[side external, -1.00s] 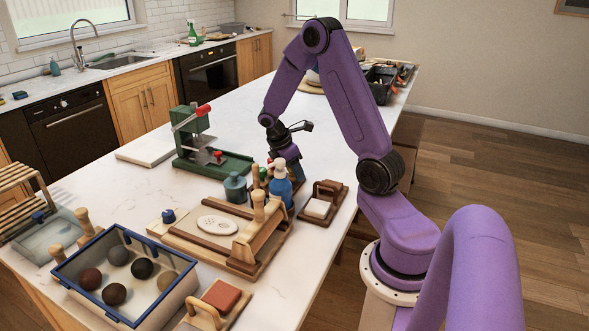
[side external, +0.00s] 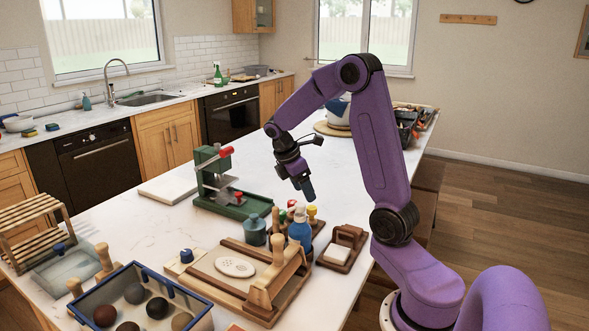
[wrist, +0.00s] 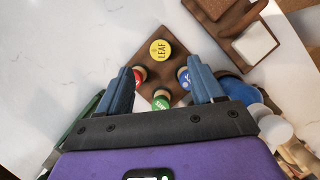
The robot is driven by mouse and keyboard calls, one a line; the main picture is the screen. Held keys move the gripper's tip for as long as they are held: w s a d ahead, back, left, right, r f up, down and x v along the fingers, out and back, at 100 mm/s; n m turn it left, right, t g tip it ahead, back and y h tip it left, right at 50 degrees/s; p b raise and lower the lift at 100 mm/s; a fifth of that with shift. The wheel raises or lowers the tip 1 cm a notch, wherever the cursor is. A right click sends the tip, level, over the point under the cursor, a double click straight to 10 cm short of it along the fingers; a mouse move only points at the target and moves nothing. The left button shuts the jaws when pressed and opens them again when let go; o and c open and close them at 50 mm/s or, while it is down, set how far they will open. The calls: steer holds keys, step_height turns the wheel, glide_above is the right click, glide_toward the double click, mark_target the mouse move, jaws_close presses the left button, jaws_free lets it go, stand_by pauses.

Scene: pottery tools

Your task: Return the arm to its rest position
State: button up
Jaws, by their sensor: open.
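My purple arm holds my gripper (side external: 304,188) in the air above the counter, pointing down, behind the blue bottle in the side view. In the wrist view my gripper (wrist: 163,82) has its two blue fingers spread apart with nothing held between them. Below it is a brown wooden stand (wrist: 181,18) with several round-topped stamps. A yellow stamp marked LEAF (wrist: 160,50) is farthest forward. A red stamp (wrist: 139,76), a green stamp (wrist: 161,100) and a blue stamp (wrist: 184,77) show between or beside the fingers. The fingers partly hide the red and blue ones.
A blue pump bottle (side external: 300,233) and a teal jar (side external: 255,231) stand close to the stamps. A green press (side external: 215,180) is to the left. A wooden block holder (side external: 342,247) is to the right. A framed tray (side external: 218,283) lies in front.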

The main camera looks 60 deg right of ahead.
steer(key=v, duration=0.7)
steer(key=a+f+n+t+y, duration=0.1)
steer(key=a+f+t+y, duration=0.15)
steer(key=a, duration=1.65)
steer(key=s+a+f+y, duration=0.1)
steer(key=s+a+y, duration=0.1)
steer(key=s+a, duration=1.05)
steer(key=s+d+f, duration=0.1)
steer(key=s+d, duration=0.4)
steer(key=s, duration=0.5)
steer(key=shift+s+d+f+n, duration=0.2)
steer(key=shift+f+n, duration=0.15)
steer(key=shift+n, duration=0.05)
